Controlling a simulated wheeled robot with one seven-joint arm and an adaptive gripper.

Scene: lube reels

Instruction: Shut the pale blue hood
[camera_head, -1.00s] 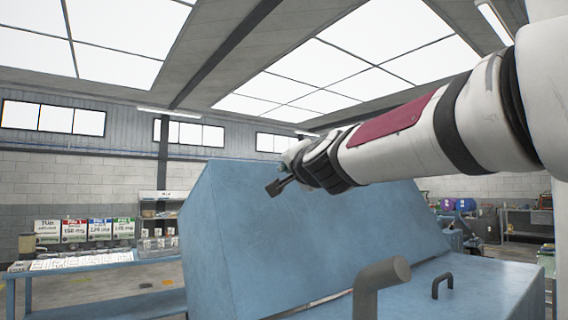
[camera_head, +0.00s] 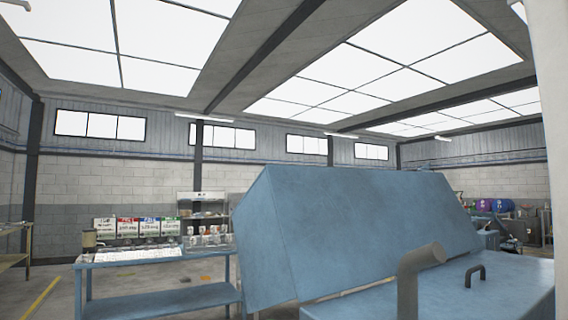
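The pale blue hood (camera_head: 375,225) stands tilted up in the right half of the head view. Its large sloped face and angled left side show. A narrow gap shows along its lower edge, above the flat blue top (camera_head: 510,285) in front of it. A thick grey bent handle (camera_head: 420,262) rises in the foreground, overlapping the hood's lower edge. A small dark handle (camera_head: 475,275) sits on the flat top. My gripper and arm are out of the frame.
A blue bench (camera_head: 165,298) with small goods and coloured signs (camera_head: 140,227) stands at the left. Another table (camera_head: 14,259) is at the far left edge. Open floor (camera_head: 50,300) lies between them.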

